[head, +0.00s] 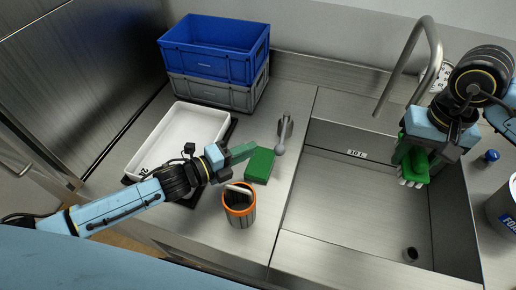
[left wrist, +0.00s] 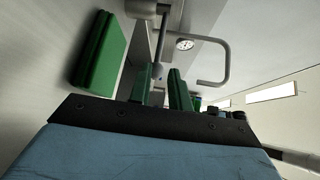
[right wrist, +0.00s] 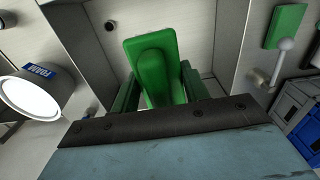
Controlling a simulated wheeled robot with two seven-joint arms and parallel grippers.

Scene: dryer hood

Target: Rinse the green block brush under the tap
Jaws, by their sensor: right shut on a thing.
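The green block brush (head: 413,168) has pale bristles pointing down. My right gripper (head: 412,150) is shut on it and holds it over the right part of the sink basin (head: 335,200). In the right wrist view the brush (right wrist: 153,65) sits between the green fingers. The tap (head: 408,55) is a curved metal pipe; its spout end is left of the brush. I see no water stream. My left gripper (head: 240,153) is over the counter left of the sink. The left wrist view shows a gap between its green fingers, with nothing held.
A green block (head: 260,165) and a grey lever-like piece (head: 283,135) are near my left gripper. An orange-rimmed container (head: 239,212) stands in front. A white tray (head: 150,147) and a blue crate (head: 210,62) on a grey crate are behind. A white can (head: 503,210) stands right of the sink.

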